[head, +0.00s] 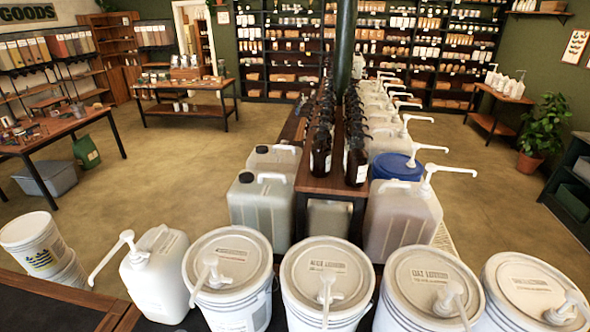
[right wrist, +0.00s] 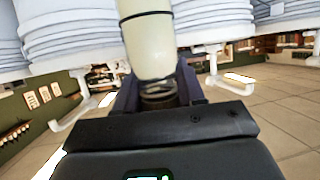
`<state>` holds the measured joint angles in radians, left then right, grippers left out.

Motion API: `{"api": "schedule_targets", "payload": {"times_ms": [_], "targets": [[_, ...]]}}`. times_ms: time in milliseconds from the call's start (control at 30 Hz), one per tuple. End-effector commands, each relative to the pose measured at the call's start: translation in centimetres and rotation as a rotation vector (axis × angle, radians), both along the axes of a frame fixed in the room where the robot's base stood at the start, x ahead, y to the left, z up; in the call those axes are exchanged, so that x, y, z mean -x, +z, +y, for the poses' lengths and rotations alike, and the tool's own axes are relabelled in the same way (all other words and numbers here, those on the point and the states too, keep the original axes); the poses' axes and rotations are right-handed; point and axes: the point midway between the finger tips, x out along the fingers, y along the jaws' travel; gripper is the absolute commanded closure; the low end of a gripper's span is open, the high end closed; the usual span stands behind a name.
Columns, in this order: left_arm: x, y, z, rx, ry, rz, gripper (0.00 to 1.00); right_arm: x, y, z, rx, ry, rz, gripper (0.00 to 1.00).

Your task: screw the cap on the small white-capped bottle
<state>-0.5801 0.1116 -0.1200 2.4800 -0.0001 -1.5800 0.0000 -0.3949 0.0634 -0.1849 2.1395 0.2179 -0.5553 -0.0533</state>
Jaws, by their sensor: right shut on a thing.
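In the right wrist view a small cream bottle (right wrist: 150,45) with a black band comes down from the top edge, its narrow ringed neck end toward me. My right gripper (right wrist: 160,95) is shut at this neck end, its dark fingers on either side. The fingers hide part of the neck, and I cannot make out a separate white cap. Neither gripper shows in the head view, and I cannot pick out the small bottle there.
White pump buckets (head: 235,258) stand in a row along the front in the head view, with a white pump jug (head: 158,285) at their left. Behind them are larger jugs (head: 262,205) and dark pump bottles (head: 357,160). Open floor (head: 190,170) lies to the left.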

Motion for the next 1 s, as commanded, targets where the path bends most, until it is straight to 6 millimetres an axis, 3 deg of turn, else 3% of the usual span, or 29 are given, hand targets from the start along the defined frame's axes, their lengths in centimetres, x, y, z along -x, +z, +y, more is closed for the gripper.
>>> {"api": "schedule_targets", "payload": {"times_ms": [367, 567, 1000], "targets": [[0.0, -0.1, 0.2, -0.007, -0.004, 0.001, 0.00, 0.0, 0.1, 0.1, 0.000, 0.002, -0.001, 1.00], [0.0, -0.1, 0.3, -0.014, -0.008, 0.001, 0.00, -0.2, 1.0, 1.2, 0.000, 0.056, -0.004, 1.00], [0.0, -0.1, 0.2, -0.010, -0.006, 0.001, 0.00, -0.9, 6.7, 9.3, 0.007, 0.427, -0.006, 1.00]]}}
